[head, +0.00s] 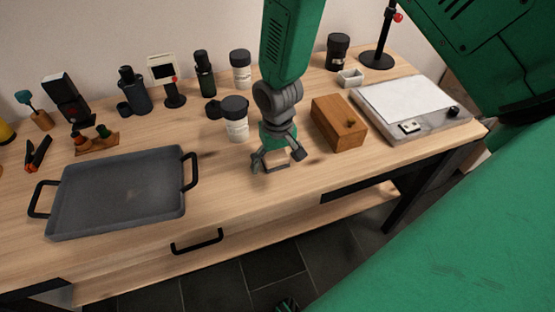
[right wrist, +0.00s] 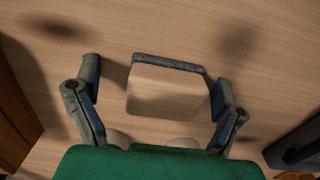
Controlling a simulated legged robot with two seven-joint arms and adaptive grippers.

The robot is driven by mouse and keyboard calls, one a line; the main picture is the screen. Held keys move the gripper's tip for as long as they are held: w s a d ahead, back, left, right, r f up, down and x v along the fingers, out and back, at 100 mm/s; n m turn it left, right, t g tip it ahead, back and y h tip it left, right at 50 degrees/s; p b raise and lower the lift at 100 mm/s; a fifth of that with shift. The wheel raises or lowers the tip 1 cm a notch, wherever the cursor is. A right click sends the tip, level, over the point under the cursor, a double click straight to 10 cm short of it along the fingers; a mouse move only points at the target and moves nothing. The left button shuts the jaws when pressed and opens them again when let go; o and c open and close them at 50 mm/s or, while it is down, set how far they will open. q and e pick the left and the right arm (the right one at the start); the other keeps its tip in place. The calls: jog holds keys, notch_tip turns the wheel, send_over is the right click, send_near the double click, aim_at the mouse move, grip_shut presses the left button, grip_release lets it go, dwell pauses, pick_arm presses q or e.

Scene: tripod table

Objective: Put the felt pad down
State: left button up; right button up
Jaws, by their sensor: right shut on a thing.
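My right gripper (head: 278,162) is low over the front middle of the wooden table (head: 230,200), pointing down. In the right wrist view (right wrist: 157,80) its two fingers stand either side of the felt pad, a squarish tan piece (right wrist: 165,92) with a dark grey strip along its far edge. The gripper is shut on this piece. The right finger looks close against it; contact at the left finger is hard to see. In the head view the pad is mostly hidden by the fingers. I cannot tell whether it touches the tabletop.
A grey tray (head: 120,195) lies to the left. A flat white-topped device (head: 405,105) is farther right. Bare table lies between tray and gripper.

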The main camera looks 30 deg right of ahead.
aim_at(277, 155)
jog(key=shift+s+a+f, duration=0.1)
jog(key=shift+s+f, duration=0.05)
jog(key=shift+s, duration=0.1)
pick_arm(q)
jog(key=shift+r+p, duration=0.75)
jog(key=shift+p, duration=0.1)
pick_arm(e)
notch_tip(277, 155, up, 13)
jog(key=shift+w, duration=0.25)
